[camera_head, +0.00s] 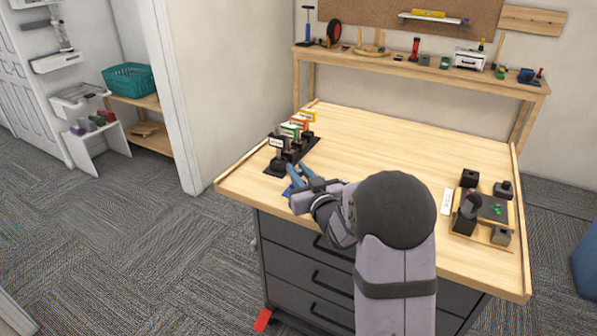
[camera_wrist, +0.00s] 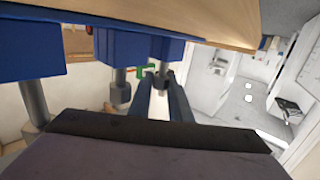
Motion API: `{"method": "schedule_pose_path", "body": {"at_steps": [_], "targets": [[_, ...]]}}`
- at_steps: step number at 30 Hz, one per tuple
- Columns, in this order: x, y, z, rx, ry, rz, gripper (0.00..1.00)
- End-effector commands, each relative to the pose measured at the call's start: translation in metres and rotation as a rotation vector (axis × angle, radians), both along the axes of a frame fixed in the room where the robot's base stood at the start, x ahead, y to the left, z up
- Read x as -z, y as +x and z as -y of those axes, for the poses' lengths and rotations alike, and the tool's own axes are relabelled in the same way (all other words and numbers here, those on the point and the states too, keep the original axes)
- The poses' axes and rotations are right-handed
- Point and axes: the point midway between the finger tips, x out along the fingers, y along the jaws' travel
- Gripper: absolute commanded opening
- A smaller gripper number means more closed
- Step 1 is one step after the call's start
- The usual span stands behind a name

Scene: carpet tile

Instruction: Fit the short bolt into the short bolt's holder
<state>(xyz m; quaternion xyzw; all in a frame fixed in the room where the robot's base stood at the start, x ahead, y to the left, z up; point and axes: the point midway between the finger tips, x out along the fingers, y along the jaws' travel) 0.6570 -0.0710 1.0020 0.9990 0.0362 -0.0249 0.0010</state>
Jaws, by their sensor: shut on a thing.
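My gripper (camera_head: 302,173) reaches to the near end of a dark rack (camera_head: 302,156) at the bench's left side. In the wrist view its two dark blue fingers (camera_wrist: 161,82) are shut on a small grey piece (camera_wrist: 164,68), which I take to be the short bolt. That view looks upside down. The grey piece meets a blue block (camera_wrist: 168,48); how deep it sits there I cannot tell. Beside it are another blue block (camera_wrist: 118,50) with a grey hex-ended bolt (camera_wrist: 120,90), and a larger blue block (camera_wrist: 28,75) with a grey shaft (camera_wrist: 35,106). Which block is the short bolt's holder is unclear.
Several coloured labels (camera_head: 300,124) stand on the rack. A wooden tray (camera_head: 487,238) with dark blocks is at the bench's right, beside a white card (camera_head: 446,201). The bench middle (camera_head: 385,150) is clear. A raised shelf (camera_head: 425,71) with tools runs behind.

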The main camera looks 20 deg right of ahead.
Motion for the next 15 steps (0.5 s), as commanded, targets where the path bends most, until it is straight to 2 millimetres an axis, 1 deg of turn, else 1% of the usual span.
{"method": "schedule_pose_path", "body": {"at_steps": [15], "targets": [[0.013,0.0,0.0,0.0,0.0,0.001,0.0]]}}
